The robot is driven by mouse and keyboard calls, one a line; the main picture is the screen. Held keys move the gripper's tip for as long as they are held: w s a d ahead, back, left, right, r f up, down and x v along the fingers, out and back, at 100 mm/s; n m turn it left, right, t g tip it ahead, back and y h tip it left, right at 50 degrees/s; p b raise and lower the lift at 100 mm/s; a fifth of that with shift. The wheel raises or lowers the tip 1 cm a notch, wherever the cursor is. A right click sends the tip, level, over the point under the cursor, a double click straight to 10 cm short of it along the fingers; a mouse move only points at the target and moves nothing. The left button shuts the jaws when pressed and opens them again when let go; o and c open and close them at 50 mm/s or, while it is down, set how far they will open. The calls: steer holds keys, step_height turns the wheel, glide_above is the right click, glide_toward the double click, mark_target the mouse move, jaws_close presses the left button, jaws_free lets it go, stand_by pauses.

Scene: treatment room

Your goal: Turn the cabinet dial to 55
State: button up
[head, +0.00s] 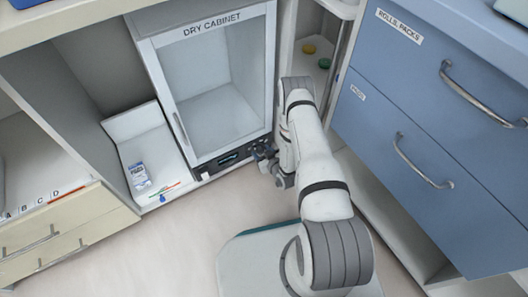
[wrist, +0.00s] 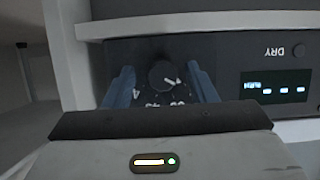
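The dry cabinet (head: 205,29) stands at the centre of the head view, with a dark control panel (head: 222,160) under its glass door. The cabinet dial (wrist: 164,76) is a dark round knob in the wrist view. Its white pointer line aims to the lower right of that picture. Pale scale numbers lie below it; one looks like 45, the others are partly cut off by my gripper. My gripper (wrist: 161,83) is open, with one blue finger on each side of the dial. I cannot tell whether either finger touches it. In the head view my gripper (head: 267,156) hides the dial.
A lit display (wrist: 275,88) sits right of the dial in the wrist view, with an upside-down DRY label. Blue drawers (head: 425,120) with metal handles stand right of my arm. A white tray (head: 150,150) holding a small box lies left of the cabinet. The floor in front is clear.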

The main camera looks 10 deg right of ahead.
steer(key=shift+s+r, duration=0.1)
steer(key=p+v, duration=0.3)
steer(key=v, duration=0.4)
steer(key=shift+s, duration=0.3)
steer(key=shift+d, duration=0.1)
